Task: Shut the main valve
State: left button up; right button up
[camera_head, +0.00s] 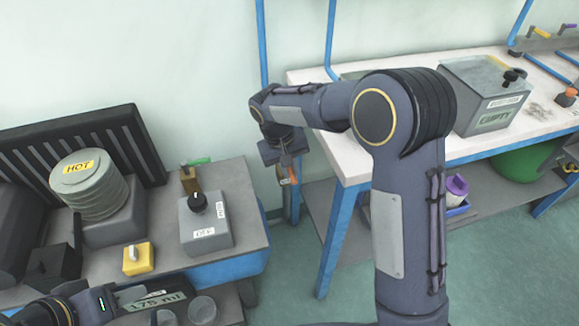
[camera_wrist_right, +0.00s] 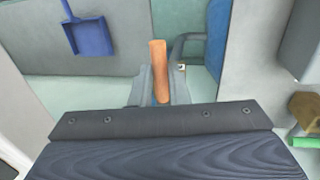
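A lever with an orange handle (camera_head: 293,174), which may be the main valve, is by the wall in the gap between the two benches. In the right wrist view the orange handle (camera_wrist_right: 158,70) stands upright just beyond my gripper's dark body, with grey parts close on both sides. My right gripper (camera_head: 287,165) points down at this handle; whether its fingers touch or grip it is unclear. My left gripper (camera_head: 125,298) is low at the left, beside a panel reading 175 ml; its fingers are not clear.
The left bench carries a HOT-labelled ribbed cylinder (camera_head: 90,185), a grey box with a black knob (camera_head: 205,225), a yellow switch box (camera_head: 138,258) and a brass valve with a green lever (camera_head: 190,180). The white bench (camera_head: 350,150) on the right holds a grey tank (camera_head: 487,95).

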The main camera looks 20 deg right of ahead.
grip_shut()
jog(key=shift+d, duration=0.1)
jog(key=shift+d+r+n+p, duration=0.15)
jog(key=shift+d+n+p, duration=0.35)
jog(key=shift+n, duration=0.6)
jog(key=shift+w+d+n+t, duration=0.1)
jog(key=shift+d+n+t, duration=0.15)
jog(key=shift+n, duration=0.35)
jog(key=shift+w+d+n+t, duration=0.1)
jog(key=shift+d+n+t, duration=0.15)
jog(key=shift+n, duration=0.35)
jog(key=o, duration=0.7)
grip_release()
jog(key=shift+o, duration=0.2)
